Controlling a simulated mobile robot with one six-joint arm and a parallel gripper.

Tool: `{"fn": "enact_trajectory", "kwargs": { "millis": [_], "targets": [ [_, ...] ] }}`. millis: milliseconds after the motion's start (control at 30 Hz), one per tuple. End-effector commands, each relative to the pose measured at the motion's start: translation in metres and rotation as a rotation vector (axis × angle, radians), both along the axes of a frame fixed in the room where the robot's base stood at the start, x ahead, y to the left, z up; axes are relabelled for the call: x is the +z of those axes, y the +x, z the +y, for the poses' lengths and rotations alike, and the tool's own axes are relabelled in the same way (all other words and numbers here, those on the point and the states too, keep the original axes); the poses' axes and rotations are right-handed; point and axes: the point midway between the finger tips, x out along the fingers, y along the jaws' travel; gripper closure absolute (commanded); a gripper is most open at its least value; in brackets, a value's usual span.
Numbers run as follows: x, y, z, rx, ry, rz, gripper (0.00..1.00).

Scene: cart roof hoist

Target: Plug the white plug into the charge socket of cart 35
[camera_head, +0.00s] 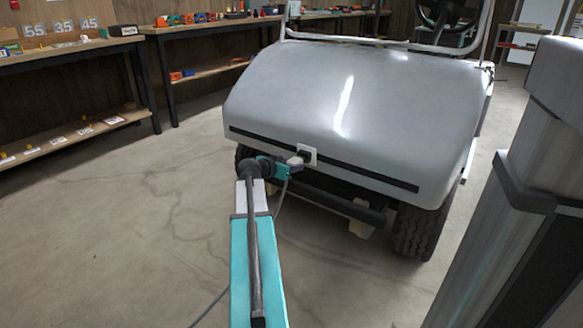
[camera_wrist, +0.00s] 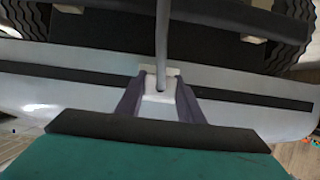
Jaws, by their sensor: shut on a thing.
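A grey cart (camera_head: 335,90) stands ahead with its front toward me. A pale square plate with a dark centre, the charge socket (camera_head: 307,151), sits on its front panel over the black strip. My gripper (camera_head: 291,165) is shut on the white plug (camera_head: 295,161) right in front of the socket. In the wrist view the two dark fingers of my gripper (camera_wrist: 160,105) flank the white plug (camera_wrist: 161,97), with its grey cable (camera_wrist: 162,40) running from it. The plug is at or very near the socket; I cannot tell whether it is inserted. No number shows on the cart.
The cart's black bumper bar (camera_head: 330,200) and front wheel (camera_head: 415,232) lie below the socket. A left workbench (camera_head: 75,52) holds signs 55, 35 and 45 (camera_head: 64,27). A second bench (camera_head: 215,27) stands behind. The concrete floor at left is clear.

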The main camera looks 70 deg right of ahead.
Motion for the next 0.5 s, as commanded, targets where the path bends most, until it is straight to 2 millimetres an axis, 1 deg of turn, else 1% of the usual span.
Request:
{"fn": "enact_trajectory", "kwargs": {
  "millis": [500],
  "targets": [
    [0.0002,-0.0024,-0.0088,0.000,-0.001,0.000,1.00]
  ]
}}
